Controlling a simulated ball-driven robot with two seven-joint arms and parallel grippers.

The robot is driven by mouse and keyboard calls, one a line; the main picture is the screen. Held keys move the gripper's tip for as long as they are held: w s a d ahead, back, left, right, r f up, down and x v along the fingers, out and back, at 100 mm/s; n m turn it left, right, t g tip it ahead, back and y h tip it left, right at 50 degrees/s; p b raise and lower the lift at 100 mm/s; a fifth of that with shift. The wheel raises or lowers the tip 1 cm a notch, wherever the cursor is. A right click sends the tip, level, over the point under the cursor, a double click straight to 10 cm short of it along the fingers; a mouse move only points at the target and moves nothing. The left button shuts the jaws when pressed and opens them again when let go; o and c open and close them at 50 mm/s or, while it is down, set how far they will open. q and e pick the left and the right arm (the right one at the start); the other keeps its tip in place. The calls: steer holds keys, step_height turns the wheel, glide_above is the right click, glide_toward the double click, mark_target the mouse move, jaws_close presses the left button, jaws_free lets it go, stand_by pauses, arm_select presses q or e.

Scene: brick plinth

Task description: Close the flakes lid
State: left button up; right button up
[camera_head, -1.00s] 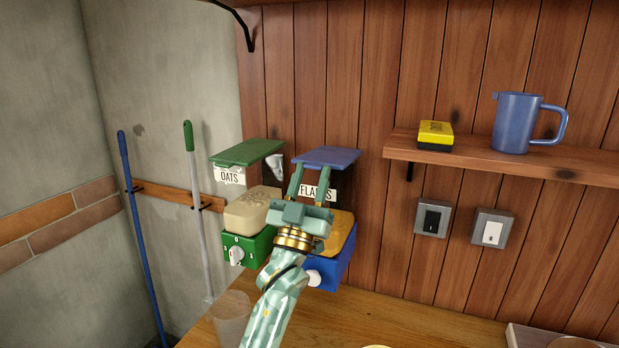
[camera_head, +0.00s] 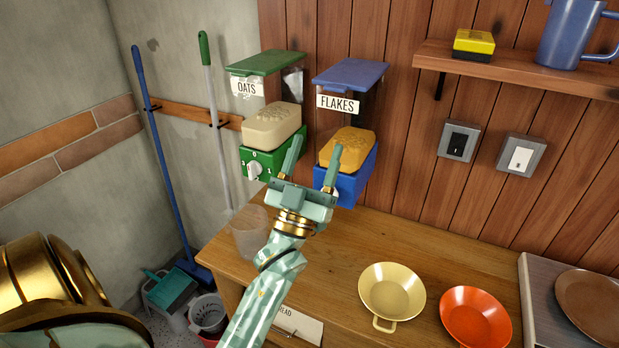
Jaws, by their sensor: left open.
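The flakes dispenser hangs on the wood wall, with a clear bin, a FLAKES label (camera_head: 338,104), yellow-orange contents (camera_head: 346,147) and a blue base (camera_head: 352,188). Its blue lid (camera_head: 350,73) lies flat across the top and looks down; a small gap cannot be ruled out. My left gripper (camera_head: 316,158) is open and empty, its fingers pointing up in front of the dispensers' lower parts, below the lid. It partly hides the blue base. Whether it touches the base cannot be told. My right gripper is not in view.
The oats dispenser with a green lid (camera_head: 268,62) hangs just left. A clear cup (camera_head: 249,232) stands on the wooden counter (camera_head: 340,250) below. A cream pan (camera_head: 391,290) and a red-orange bowl (camera_head: 475,316) are at right. A shelf (camera_head: 520,70) holds a yellow-black box and blue jug.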

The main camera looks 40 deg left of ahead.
arm_select(q)
steer(key=v, duration=0.3)
steer(key=shift+s+d+f, duration=0.15)
steer(key=shift+s+f, duration=0.05)
steer(key=shift+s, duration=0.1)
